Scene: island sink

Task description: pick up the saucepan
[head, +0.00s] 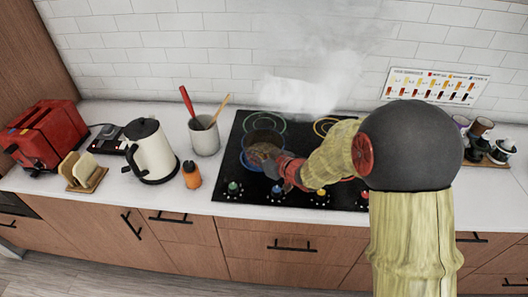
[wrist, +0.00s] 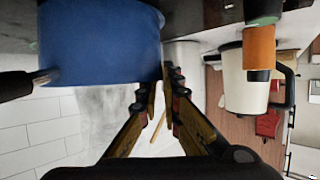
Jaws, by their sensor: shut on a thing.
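The blue saucepan (head: 262,139) is on the black cooktop in the head view, with brownish contents inside and steam rising behind it. In the wrist view its blue side (wrist: 100,45) fills the upper left, and a black handle (wrist: 15,85) sticks out to the left. My gripper (head: 283,168) is at the pan's near right side in the head view. In the wrist view its fingertips (wrist: 167,78) close together at the pan's edge, shut on the saucepan. The exact contact is partly hidden. I cannot tell whether the pan's base is clear of the cooktop.
The cooktop (head: 230,172) has coloured knobs along its front. To the left stand a utensil crock (head: 204,137), an orange bottle (head: 192,175), a cream kettle (head: 152,155), a bread rack (head: 82,173) and a red toaster (head: 42,137). A jar rack (head: 488,145) stands at the right.

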